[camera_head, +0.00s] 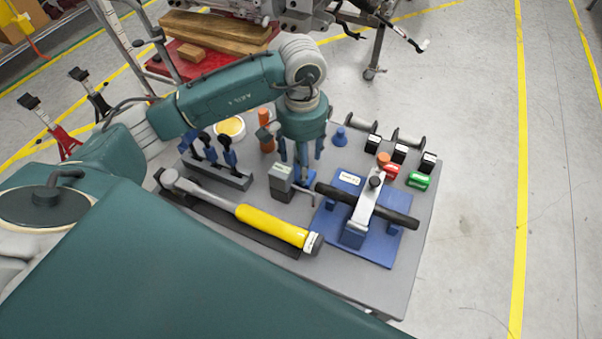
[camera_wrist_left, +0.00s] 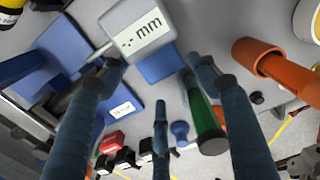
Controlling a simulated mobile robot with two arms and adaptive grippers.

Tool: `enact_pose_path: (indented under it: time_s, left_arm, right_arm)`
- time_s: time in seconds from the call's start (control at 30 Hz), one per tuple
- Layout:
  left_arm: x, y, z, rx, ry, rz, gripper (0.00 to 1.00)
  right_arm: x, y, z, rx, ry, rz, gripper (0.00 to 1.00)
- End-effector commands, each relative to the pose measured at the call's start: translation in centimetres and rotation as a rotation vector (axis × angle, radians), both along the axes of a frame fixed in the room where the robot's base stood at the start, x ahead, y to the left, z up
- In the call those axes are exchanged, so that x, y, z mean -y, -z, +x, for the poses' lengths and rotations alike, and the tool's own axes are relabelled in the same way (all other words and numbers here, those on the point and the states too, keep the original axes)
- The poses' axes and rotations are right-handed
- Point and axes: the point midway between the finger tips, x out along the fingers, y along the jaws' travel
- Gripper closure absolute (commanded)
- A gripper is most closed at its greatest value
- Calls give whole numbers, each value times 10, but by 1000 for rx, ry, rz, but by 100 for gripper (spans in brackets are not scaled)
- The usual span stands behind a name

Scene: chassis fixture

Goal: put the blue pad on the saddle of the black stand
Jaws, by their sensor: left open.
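A small blue block (camera_head: 309,178), which looks like the blue pad, lies on the grey table beside a grey block. The left wrist view shows the blue pad (camera_wrist_left: 158,67) partly hidden behind the grey block with an "mm" label (camera_wrist_left: 138,27). My left gripper (camera_head: 302,164) points down over this spot. Its fingers (camera_wrist_left: 158,110) are spread apart with nothing held between them. The black stand (camera_head: 95,100) is on the floor at the far left, its black saddle (camera_head: 78,74) on top and bare. My right gripper is not in view.
A yellow-handled hammer (camera_head: 270,225) lies along the table's near side. A blue fixture (camera_head: 380,240) with a black bar is at right. Orange and green cylinders (camera_wrist_left: 205,122) stand close to my fingers. A red stand (camera_head: 62,140) is beside the black one.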

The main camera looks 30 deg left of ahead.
Motion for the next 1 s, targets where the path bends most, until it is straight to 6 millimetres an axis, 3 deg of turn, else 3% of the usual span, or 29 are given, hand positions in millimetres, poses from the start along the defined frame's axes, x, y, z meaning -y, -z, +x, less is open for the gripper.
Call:
enact_pose_path:
  time_s: [0.1, 0.23, 0.5, 0.53, 0.73, 0.8, 1.0]
  left_arm:
    - [0, 17, -5, -8, -1, 0, 39]
    - [0, 34, -4, -5, -1, 0, 39]
    - [-1, 39, -3, 0, 0, 0, 39]
    - [-1, 39, -3, 0, 0, 0, 41]
    - [0, 39, -3, 0, 0, 0, 81]
    - [0, 38, -3, 0, 0, 0, 86]
    - [0, 38, -3, 0, 0, 0, 86]
  right_arm:
    - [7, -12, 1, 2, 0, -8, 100]
    - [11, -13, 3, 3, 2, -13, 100]
    - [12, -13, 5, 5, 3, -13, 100]
    - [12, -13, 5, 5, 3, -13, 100]
    - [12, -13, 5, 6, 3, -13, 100]
    - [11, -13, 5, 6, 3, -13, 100]
    - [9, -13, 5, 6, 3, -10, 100]
